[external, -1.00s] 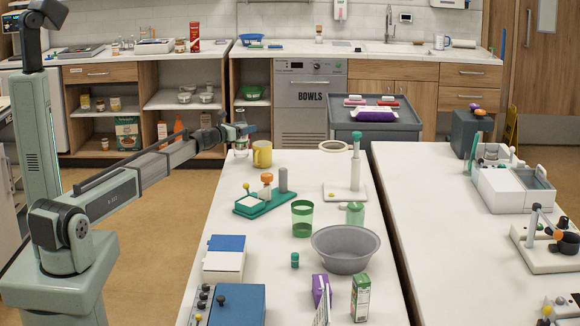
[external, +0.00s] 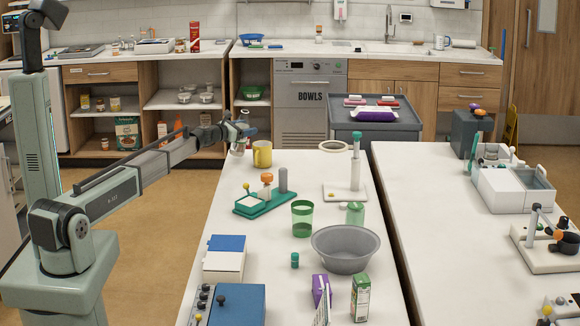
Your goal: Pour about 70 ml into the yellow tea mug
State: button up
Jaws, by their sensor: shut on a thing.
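The yellow tea mug (external: 262,154) stands upright at the far left end of the near white table. My gripper (external: 242,132) is just left of the mug and a little higher. It is shut on a small clear vessel (external: 238,148), which looks tilted beside the mug. The vessel is small and partly hidden by the gripper, so its contents and any stream of liquid cannot be made out. The inside of the mug and its fill level cannot be seen.
A teal rack (external: 265,203) with an orange-capped bottle stands nearer on the table. A green tumbler (external: 302,219), a green jar (external: 355,213), a grey bowl (external: 345,249) and a white stand (external: 345,192) are to the right.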

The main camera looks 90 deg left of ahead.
jog(key=m, duration=0.1)
jog(key=m+g, duration=0.1)
jog(key=f+m, duration=0.1)
jog(key=m, duration=0.1)
jog(key=shift+w+d, duration=0.2)
jog(key=shift+w, duration=0.15)
jog(key=shift+s+a+r+m+g, duration=0.1)
jog(key=shift+s+r+m+g, duration=0.15)
jog(key=shift+m+g, duration=0.35)
jog(key=f, duration=0.1)
jog(key=f+m, duration=0.1)
jog(key=shift+s+a+f+m, duration=0.25)
jog(key=shift+s+f+m, duration=0.05)
jog(key=shift+f+m, duration=0.1)
jog(key=shift+s+a+f+m+g, duration=0.15)
jog(key=shift+s+f+m+g, duration=0.1)
jog(key=shift+f+m+g, duration=0.35)
jog(key=shift+s+a+r+m, duration=0.1)
jog(key=shift+r+m, duration=0.05)
jog(key=shift+m, duration=0.45)
jog(key=shift+w+d+r+m+g+y, duration=0.15)
jog(key=shift+r+m, duration=0.2)
jog(key=shift+r, duration=0.05)
jog(key=shift+w+d+r+m+g+y, duration=0.1)
jog(key=shift+w+r+m+g+y, duration=0.05)
jog(key=shift+r+m, duration=0.2)
jog(key=shift+r+m, duration=0.35)
jog(key=shift+m, duration=0.05)
jog(key=shift+s+a+r, duration=0.2)
